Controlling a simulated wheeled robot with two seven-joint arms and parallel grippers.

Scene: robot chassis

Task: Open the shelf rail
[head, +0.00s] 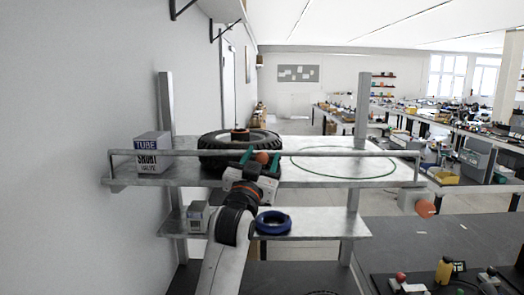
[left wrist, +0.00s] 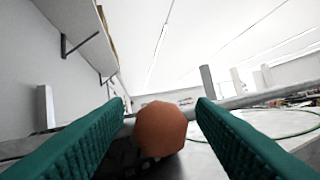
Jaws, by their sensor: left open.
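The shelf rail (head: 340,153) is a grey bar along the front of the upper shelf (head: 300,178). It also crosses behind the fingers in the left wrist view (left wrist: 238,101). An orange knob (head: 262,157) shows at the rail's middle; in the left wrist view the orange knob (left wrist: 160,130) sits between the fingers. My left gripper (head: 260,160), with green fingers, is open at the rail. A gap shows between the knob and each finger. How far the fingertips reach past the knob is unclear. My right gripper is not in view.
The lower shelf holds a blue ring (head: 273,222) and a small box (head: 198,216). Another orange knob (head: 425,208) shows at the right end. A wall borders the left.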

